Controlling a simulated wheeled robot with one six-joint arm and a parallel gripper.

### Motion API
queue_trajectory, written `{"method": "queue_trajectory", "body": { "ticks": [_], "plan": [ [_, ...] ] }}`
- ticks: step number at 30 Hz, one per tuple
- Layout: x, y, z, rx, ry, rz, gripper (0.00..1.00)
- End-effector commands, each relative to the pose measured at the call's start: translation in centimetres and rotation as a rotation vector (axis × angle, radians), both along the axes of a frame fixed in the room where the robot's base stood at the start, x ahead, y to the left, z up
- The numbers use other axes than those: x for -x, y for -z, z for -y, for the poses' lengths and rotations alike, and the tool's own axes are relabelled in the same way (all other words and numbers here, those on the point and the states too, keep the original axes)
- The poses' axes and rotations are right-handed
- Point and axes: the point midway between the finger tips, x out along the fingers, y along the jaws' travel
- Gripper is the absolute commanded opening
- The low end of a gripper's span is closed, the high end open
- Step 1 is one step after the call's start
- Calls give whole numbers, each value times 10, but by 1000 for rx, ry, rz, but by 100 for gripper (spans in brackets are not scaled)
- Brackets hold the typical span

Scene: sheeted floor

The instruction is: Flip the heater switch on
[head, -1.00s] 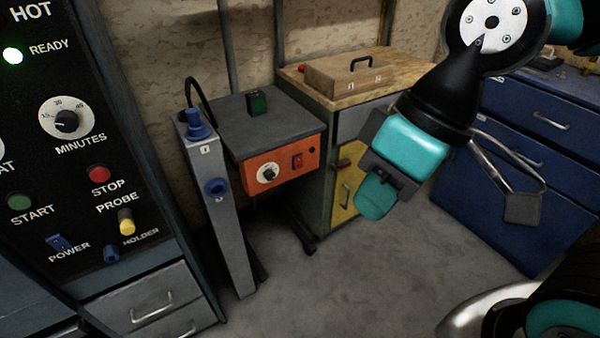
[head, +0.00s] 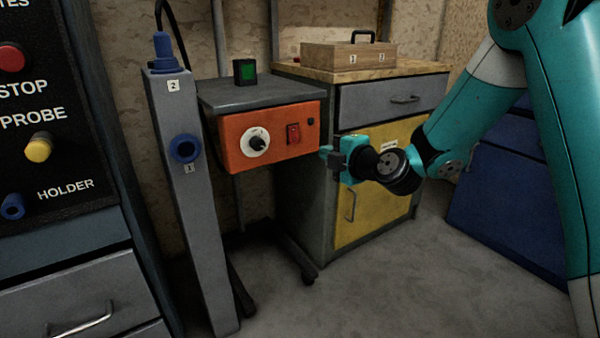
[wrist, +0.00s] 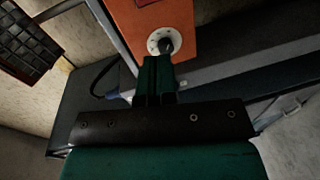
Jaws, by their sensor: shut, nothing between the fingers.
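The orange control box (head: 270,155) is under a grey top and carries a red rocker switch (head: 293,133) and a black dial (head: 258,142) on a white plate. No label tells me that this is the heater. My gripper (head: 327,151) is shut and empty, just right of the box front and slightly lower than the switch. In the wrist view the shut fingers (wrist: 155,77) point toward the orange panel (wrist: 125,15), with the dial (wrist: 164,43) beyond their tips. I cannot make out the switch there.
A grey post (head: 190,230) with blue fittings stands left of the box. A cabinet (head: 378,210) with a yellow door and a wooden case (head: 346,56) on top stands behind my gripper. A black panel (head: 40,110) is at far left. The floor in front is clear.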

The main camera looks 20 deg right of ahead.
Motion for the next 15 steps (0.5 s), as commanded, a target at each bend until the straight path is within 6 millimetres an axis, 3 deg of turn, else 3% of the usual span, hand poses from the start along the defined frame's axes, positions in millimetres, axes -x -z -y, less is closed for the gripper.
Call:
{"method": "queue_trajectory", "body": {
  "ticks": [1, 3, 15],
  "plan": [
    [-4, 14, 7, 24, 18, 27, 0],
    [-7, 17, 12, 50, 35, 51, 0],
    [-9, 15, 13, 65, 40, 63, 0]
  ]
}}
